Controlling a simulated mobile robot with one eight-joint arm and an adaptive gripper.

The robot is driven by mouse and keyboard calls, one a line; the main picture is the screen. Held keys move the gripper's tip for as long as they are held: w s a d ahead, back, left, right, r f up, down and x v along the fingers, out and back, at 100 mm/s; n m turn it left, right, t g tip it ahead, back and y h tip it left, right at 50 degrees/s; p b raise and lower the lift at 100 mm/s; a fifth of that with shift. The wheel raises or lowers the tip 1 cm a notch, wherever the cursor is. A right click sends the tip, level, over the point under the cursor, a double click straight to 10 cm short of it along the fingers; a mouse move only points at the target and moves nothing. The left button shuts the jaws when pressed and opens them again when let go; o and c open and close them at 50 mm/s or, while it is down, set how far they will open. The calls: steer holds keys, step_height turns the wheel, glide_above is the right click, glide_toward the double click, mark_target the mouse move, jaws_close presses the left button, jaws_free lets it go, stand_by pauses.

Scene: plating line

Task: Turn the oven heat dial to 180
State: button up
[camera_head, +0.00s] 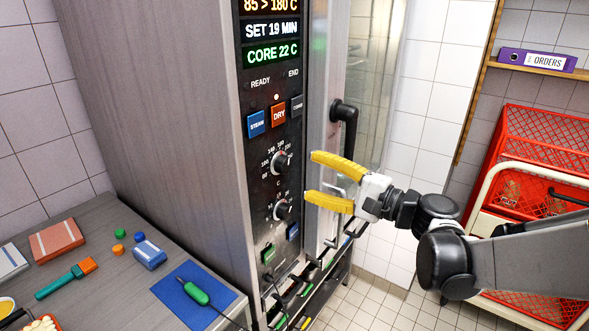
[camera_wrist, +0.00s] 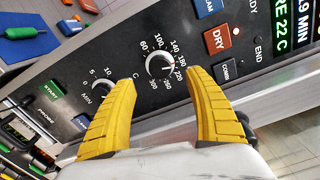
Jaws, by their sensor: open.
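The heat dial (camera_head: 281,163) is a round black knob with a light face, ringed by numbers and marked C, on the oven's dark control panel (camera_head: 262,190). In the wrist view the heat dial (camera_wrist: 157,66) lies just beyond and between my fingertips. I cannot tell surely which number its pointer meets. The oven display (camera_head: 270,7) reads "85 > 180 C". My gripper (camera_head: 312,176) has two yellow fingers, spread open and empty, facing the panel from the right. In the wrist view my gripper (camera_wrist: 161,77) shows no clear contact with the dial.
The minutes dial (camera_head: 283,208) sits below, close to one fingertip in the wrist view. Steam, dry and combi buttons (camera_head: 278,113) are above. A black door handle (camera_head: 345,122) sticks out at right. A counter (camera_head: 135,280) with small items is at left; red crates (camera_head: 545,150) at right.

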steer(key=shift+v, duration=1.85)
steer(key=s+a+f+n+g+h+b, duration=0.1)
steer(key=s+a+f+n+g+h, duration=0.2)
steer(key=s+f+h, duration=0.45)
steer(key=s+d+f+n+h+b, duration=0.1)
steer(key=s+d+f+n+h, duration=0.5)
steer(key=s+d, duration=0.6)
steer(key=shift+f+n+g+h, duration=0.4)
steer(key=shift+f+n, duration=0.1)
steer(key=shift+n, duration=0.2)
